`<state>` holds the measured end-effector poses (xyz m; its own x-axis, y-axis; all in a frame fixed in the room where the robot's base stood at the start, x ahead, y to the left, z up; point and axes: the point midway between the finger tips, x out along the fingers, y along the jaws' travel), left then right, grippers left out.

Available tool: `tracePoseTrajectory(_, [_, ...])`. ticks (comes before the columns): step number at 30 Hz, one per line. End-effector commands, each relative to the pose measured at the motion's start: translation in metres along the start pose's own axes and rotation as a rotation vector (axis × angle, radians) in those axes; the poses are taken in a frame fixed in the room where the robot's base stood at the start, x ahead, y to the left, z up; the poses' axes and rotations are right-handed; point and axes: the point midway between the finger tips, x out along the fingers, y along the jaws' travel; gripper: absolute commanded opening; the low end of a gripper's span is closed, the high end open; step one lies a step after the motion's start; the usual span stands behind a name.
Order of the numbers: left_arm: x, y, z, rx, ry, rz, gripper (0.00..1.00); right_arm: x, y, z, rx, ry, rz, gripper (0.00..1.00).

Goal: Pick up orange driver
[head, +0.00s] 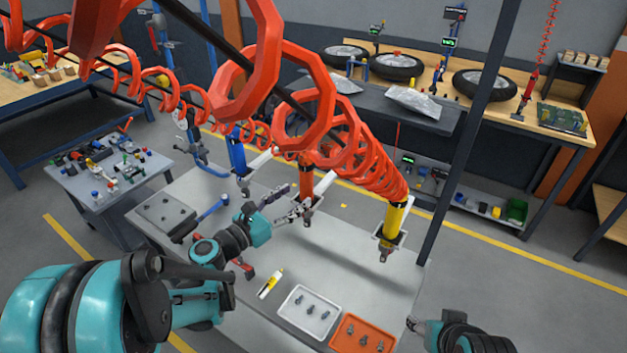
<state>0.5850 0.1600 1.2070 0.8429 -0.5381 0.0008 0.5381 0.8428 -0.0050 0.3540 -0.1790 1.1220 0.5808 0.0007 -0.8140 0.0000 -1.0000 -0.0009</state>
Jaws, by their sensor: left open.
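The orange driver (306,176) hangs upright in a holder above the grey workbench (340,262), between a blue driver (237,156) on its left and a yellow driver (393,220) on its right. A red coiled hose partly covers its top. My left gripper (293,200) is open, with its fingers pointing right toward the lower part of the orange driver. The fingertips look close to it; I cannot tell whether they touch. My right gripper (413,324) is at the bottom right, beyond the bench's right edge, and its jaws are too small to read.
A white tray (287,312) and an orange tray (335,341), both with small parts, lie at the bench's front. A yellow-and-white tool (270,283) lies left of them. Large red coils hang across the upper middle. A dark post (470,130) stands at the right.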

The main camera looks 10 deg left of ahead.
Motion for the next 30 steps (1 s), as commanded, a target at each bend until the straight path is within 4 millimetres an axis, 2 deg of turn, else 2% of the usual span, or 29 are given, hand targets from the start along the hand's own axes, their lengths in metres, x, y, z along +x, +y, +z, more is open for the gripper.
tracePoseTrajectory(8, [0.029,0.003,-0.002,0.003,0.001,-0.003,0.55,0.003,0.0,0.002,0.0,0.0,0.0,0.55])
tracePoseTrajectory(15, [0.064,0.007,-0.002,0.005,0.002,-0.003,0.55,0.006,0.0,0.004,0.0,0.0,0.0,0.55])
tracePoseTrajectory(22, [0.067,0.007,-0.002,0.005,0.002,-0.001,0.55,0.006,0.0,0.004,0.0,0.0,0.0,0.55])
tracePoseTrajectory(23, [0.067,0.007,-0.002,0.005,0.002,-0.001,0.5,0.006,0.0,0.004,0.0,0.0,0.0,0.55])
tracePoseTrajectory(28, [0.067,0.007,-0.002,0.005,0.002,-0.001,0.05,0.006,0.0,0.004,0.0,0.0,0.0,0.55])
tracePoseTrajectory(29, [0.067,0.007,-0.002,0.005,0.002,-0.001,0.0,0.006,0.0,0.004,0.0,0.0,0.0,0.55])
tracePoseTrajectory(30, [0.067,0.007,-0.002,0.005,0.002,-0.001,0.0,0.006,0.0,0.004,0.0,0.0,0.0,0.55])
